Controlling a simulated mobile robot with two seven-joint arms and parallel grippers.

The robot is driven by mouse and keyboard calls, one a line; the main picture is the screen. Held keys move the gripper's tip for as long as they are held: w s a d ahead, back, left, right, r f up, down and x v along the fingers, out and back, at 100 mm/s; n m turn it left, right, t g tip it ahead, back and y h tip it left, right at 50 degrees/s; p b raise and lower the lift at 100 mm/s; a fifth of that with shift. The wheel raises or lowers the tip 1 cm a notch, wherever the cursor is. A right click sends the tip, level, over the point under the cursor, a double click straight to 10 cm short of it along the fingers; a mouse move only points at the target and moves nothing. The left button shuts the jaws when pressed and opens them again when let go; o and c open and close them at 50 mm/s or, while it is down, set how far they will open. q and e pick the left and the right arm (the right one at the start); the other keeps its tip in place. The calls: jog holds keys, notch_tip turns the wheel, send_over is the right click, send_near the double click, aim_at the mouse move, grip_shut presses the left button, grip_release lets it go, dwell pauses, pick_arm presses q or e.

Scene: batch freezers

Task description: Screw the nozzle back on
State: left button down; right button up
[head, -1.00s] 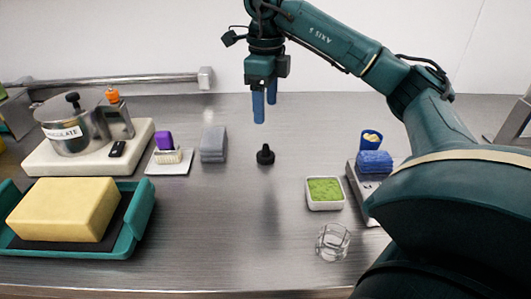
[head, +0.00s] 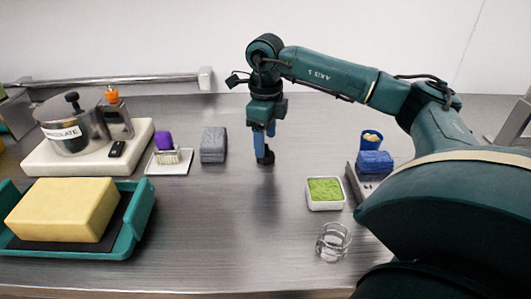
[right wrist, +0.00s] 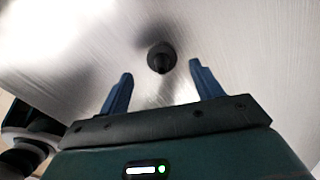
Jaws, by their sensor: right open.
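The nozzle is a small black piece (head: 266,157) standing on the steel worktop in the middle of the head view. In the right wrist view the nozzle (right wrist: 161,57) shows ahead of and between the two blue fingers. My right gripper (head: 264,150) is directly over it with its fingers pointing down, open and empty; it also shows in the right wrist view (right wrist: 160,80). In the head view the fingers partly cover the nozzle. Whether they touch it I cannot tell. My left gripper is not in view.
At left, a metal pot (head: 72,128) stands on a pale board (head: 52,161), behind a teal tray (head: 127,228) holding a yellow block (head: 62,208). Grey cloths (head: 213,145) lie left of the nozzle. A green-filled dish (head: 325,194) and a clear glass (head: 333,242) stand right.

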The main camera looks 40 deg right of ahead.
aim_at(266, 145)
notch_tip(266, 145, down, 3)
jog(key=shift+d+f, duration=0.1)
jog(key=shift+f, duration=0.05)
jog(key=shift+w, duration=0.1)
jog(key=shift+c, duration=0.5)
jog(key=c, duration=0.9)
